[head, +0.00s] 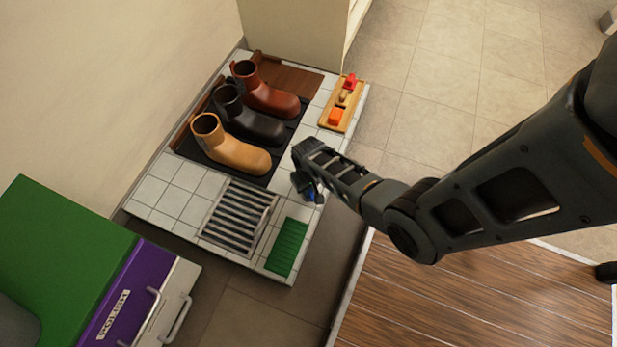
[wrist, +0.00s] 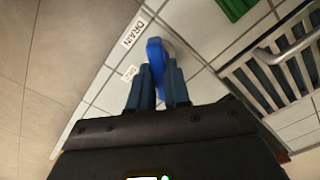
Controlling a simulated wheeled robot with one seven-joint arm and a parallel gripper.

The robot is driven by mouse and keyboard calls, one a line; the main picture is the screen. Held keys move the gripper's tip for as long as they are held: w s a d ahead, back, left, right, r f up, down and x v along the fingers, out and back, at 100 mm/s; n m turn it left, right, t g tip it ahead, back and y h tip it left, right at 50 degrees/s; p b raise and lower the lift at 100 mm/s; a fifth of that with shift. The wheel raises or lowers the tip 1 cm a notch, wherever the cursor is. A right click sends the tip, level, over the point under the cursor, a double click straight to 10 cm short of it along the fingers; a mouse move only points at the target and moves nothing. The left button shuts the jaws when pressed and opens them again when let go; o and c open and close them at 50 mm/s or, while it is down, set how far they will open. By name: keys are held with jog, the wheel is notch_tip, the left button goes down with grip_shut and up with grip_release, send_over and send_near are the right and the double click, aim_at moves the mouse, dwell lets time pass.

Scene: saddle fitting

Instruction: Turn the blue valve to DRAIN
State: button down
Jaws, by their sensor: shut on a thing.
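The blue valve (wrist: 155,58) stands on the white tiled surface, its handle between the two fingertips of my gripper (wrist: 157,88) in the wrist view. The gripper is shut on the handle. A DRAIN label (wrist: 132,32) lies just up and left of the handle's far end. A second, smaller label (wrist: 130,73) lies left of the handle; its text is too small to read. In the head view the blue valve (head: 309,194) shows as a small patch under my gripper (head: 303,182). My fingers hide the near part of the handle, so its exact pointing cannot be told.
A metal grate (head: 238,217) and a green mat (head: 288,247) lie near the valve. Several boots, one tan (head: 238,150), stand on a dark tray behind. A wooden holder (head: 343,104) sits at the back right. A purple-fronted POLISH box (head: 120,300) is at lower left.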

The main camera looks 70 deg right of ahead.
jog(key=n, duration=0.3)
jog(key=shift+n+p, duration=0.3)
jog(key=shift+n, duration=2)
jog(key=c, duration=1.1)
grip_release()
notch_tip(320, 180, up, 8)
jog(key=p, duration=0.4)
jog(key=shift+f+p, duration=0.15)
jog(key=shift+p, duration=0.25)
